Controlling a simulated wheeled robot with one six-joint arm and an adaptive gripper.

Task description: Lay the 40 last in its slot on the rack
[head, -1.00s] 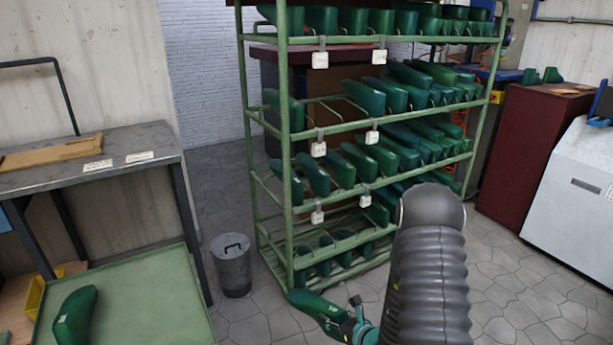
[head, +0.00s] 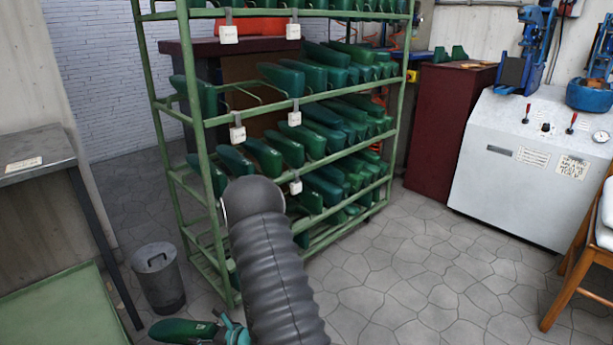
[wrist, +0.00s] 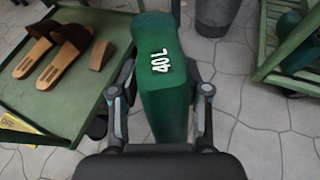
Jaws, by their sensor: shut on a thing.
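My gripper (wrist: 160,108) is shut on a green last (wrist: 161,65) marked "40 L". The last also shows at the bottom of the head view (head: 182,330), held low, in front of and apart from the rack. The green metal rack (head: 197,140) stands in the head view with several tiers of green lasts and white tags on its rails. An empty-looking stretch (head: 245,98) shows on one tier, between a last at the left post and a row of lasts. My arm hides part of the lower tiers.
A grey bin (head: 158,280) stands left of the rack, near the last. A green-topped table (wrist: 60,95) with brown sandals is left of my gripper. A grey bench (head: 35,150) stands at left. The floor right of the rack is clear.

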